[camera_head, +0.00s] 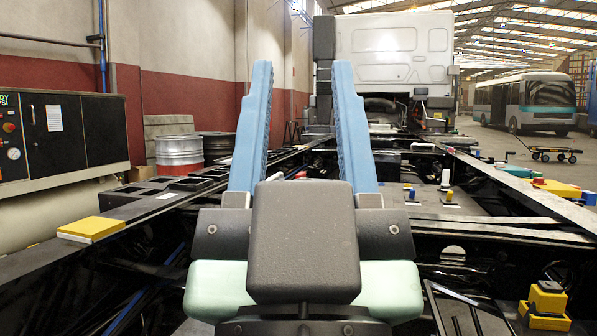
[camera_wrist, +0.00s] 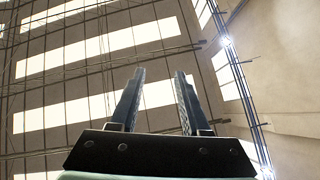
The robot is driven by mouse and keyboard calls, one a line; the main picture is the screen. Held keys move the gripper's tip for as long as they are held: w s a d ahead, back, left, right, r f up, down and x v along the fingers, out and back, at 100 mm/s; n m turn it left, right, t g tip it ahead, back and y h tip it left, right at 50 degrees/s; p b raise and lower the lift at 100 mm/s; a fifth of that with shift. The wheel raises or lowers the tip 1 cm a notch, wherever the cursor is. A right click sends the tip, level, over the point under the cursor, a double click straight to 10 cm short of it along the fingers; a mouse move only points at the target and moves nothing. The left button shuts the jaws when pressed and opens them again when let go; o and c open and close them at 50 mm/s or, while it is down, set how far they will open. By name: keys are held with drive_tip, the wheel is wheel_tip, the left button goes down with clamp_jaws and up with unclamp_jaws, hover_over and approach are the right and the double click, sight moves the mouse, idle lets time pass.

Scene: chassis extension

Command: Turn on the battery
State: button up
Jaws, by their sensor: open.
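My gripper (camera_head: 302,80) is in the middle of the head view, its two blue fingers pointing up and standing well apart. It is open, with nothing between the fingers. In the wrist view the gripper (camera_wrist: 160,75) shows open against the roof and wall, with no task object in sight. I cannot tell which part is the battery or its switch. A yellow stepped block (camera_head: 546,302) sits at the lower right of the black truck chassis (camera_head: 500,205). Small blue-and-yellow knobs (camera_head: 448,195) stand right of my gripper. My gripper hides the chassis middle.
A flat yellow block (camera_head: 90,228) lies on the left chassis rail. A white truck cab (camera_head: 390,50) stands at the far end. Barrels (camera_head: 180,153) and a black cabinet (camera_head: 60,135) are on the left. A bus (camera_head: 530,100) and a cart (camera_head: 553,154) stand on open floor at right.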

wheel_tip(320, 180, up, 8)
drive_tip(key=p, duration=0.6)
drive_tip(key=shift+f+p, duration=0.25)
drive_tip(key=shift+p, duration=0.05)
clamp_jaws()
wheel_tip(320, 180, up, 33)
drive_tip(key=p, duration=3.2)
drive_tip(key=shift+f+p, duration=0.15)
drive_tip(key=shift+p, duration=0.2)
drive_tip(key=shift+w, duration=0.15)
